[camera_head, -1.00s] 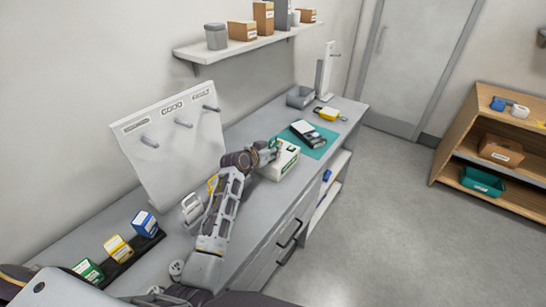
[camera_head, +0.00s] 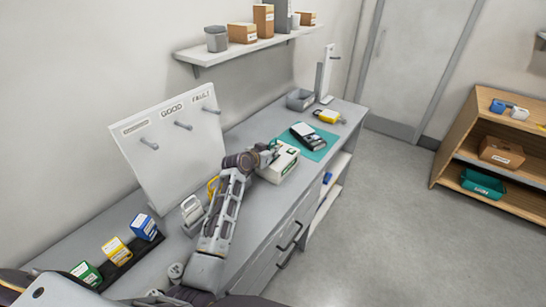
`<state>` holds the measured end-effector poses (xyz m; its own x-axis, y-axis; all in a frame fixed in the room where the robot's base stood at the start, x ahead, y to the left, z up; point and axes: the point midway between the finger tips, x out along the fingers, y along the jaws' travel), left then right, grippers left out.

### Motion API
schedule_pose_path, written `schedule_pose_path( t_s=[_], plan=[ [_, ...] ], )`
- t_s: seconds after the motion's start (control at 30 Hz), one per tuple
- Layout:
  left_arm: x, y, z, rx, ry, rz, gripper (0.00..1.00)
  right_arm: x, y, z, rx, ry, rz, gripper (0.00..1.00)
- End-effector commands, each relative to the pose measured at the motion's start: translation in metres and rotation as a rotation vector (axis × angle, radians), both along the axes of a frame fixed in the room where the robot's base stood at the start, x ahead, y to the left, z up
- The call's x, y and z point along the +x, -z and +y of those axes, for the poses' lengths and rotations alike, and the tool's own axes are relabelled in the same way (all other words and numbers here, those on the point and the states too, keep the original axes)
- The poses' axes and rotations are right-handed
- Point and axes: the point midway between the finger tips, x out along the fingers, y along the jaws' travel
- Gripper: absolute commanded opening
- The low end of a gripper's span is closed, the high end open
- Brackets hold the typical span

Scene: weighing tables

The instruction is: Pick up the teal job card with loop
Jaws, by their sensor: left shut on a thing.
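My left gripper (camera_head: 271,150) is at the near-left end of a white box with a green label (camera_head: 286,163), on the grey bench. It is shut on a small teal-green piece, which looks like the teal job card (camera_head: 273,143). Only a sliver of it shows; its loop is hidden or too small to make out. I cannot tell whether the card is clear of the box. My right gripper is not in view.
A teal mat (camera_head: 320,153) with a dark device (camera_head: 307,133) lies behind the box. A white board with pegs (camera_head: 165,165) stands at the left. A yellow item (camera_head: 328,116) and grey bin (camera_head: 300,99) are farther back.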

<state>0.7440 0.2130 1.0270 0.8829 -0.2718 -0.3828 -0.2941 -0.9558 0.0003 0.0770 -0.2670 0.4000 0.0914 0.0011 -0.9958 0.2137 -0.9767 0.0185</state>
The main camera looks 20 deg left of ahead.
Motion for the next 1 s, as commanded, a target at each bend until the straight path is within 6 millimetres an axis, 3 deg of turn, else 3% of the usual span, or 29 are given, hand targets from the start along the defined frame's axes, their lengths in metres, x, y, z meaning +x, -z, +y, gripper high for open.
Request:
schedule_pose_path(
  t_s=[0.47, 0.67, 1.0],
  plan=[
    [0.000, -0.006, 0.000, 0.001, 0.001, -0.001, 0.00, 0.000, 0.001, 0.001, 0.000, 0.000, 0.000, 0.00],
    [0.000, -0.025, 0.001, 0.003, 0.001, -0.003, 0.00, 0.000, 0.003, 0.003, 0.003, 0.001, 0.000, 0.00],
    [0.001, -0.075, 0.000, 0.002, 0.000, -0.004, 0.00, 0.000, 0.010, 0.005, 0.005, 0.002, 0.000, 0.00]
  ],
)
